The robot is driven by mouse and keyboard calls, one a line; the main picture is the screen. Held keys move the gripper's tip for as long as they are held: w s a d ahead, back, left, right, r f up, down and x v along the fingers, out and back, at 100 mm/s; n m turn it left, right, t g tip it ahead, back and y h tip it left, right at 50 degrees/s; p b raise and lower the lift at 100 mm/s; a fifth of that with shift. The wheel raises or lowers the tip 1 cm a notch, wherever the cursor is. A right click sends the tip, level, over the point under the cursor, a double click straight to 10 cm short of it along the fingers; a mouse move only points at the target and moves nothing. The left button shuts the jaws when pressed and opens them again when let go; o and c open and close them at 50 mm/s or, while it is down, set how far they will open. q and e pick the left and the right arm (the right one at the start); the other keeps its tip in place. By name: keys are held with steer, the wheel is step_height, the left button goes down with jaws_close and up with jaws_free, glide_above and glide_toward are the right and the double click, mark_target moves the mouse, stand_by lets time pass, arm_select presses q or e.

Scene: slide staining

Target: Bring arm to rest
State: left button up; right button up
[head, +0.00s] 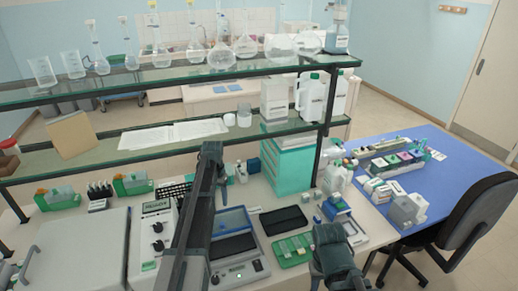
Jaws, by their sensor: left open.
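My left arm rises from the bottom edge as a long dark link, left of the picture's middle, in front of the bench. Its far end, with the left gripper (220,180), is near the lower shelf's front edge, above the bench top. The gripper is open, and I see nothing held in it. Its fingers are small and dark here, partly hidden by the arm link. A dark joint of my right arm shows at the bottom, right of the middle. The right gripper itself is not in view.
A two-level glass shelf (100,158) with flasks stands behind the arms. Below are a white control box (152,240), a blue-framed device (235,245), a green slide tray (292,250) and a black tray (284,220). A blue table (440,185) and black chair (478,215) stand right.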

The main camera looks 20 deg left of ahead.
arm_select(q)
steer(key=s+d+f+b, duration=0.4)
steer(key=s+d, duration=0.4)
steer(key=d, duration=0.2)
steer(key=s+d+f+m+b, duration=0.1)
steer(key=s+d+f+b, duration=0.4)
steer(key=s+d, duration=0.4)
steer(key=s+d+f+y+b, duration=0.1)
steer(key=s+d+f+b, duration=0.4)
steer(key=s+d, duration=0.4)
steer(key=shift+s+d+f+m, duration=0.15)
steer(key=shift+s+d+m, duration=0.15)
steer(key=shift+d, duration=0.6)
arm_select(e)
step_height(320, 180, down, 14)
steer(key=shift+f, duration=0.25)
